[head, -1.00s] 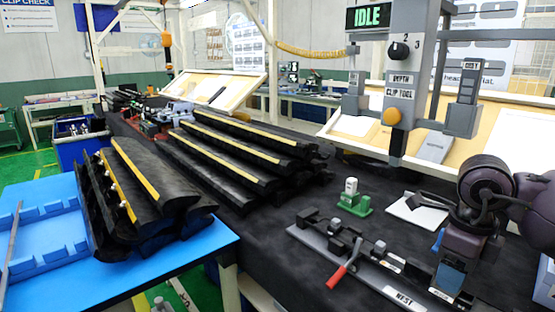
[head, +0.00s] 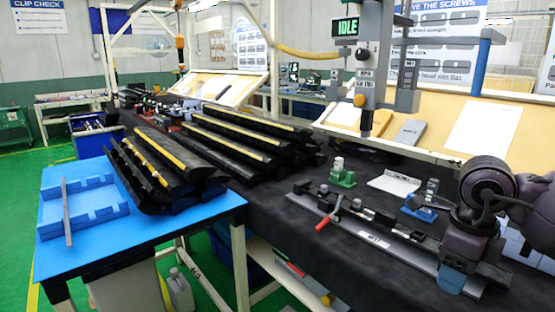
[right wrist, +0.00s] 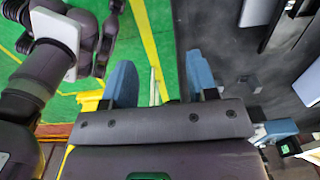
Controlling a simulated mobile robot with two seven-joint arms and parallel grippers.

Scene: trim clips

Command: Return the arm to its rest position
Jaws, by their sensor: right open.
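My right gripper (head: 455,280) is at the lower right of the head view, at the right end of the dark rail fixture labelled NEST (head: 375,240). In the right wrist view its two blue fingers (right wrist: 160,80) stand wide apart with nothing between them. Green floor and a yellow line show through the gap, with the dark bench top on the right side. My right arm (head: 490,195) comes in from the right edge. My left gripper is not seen.
The clip tool with its IDLE display (head: 346,26) hangs above the bench. Black trim parts (head: 165,165) rest on the blue table (head: 110,245) at left.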

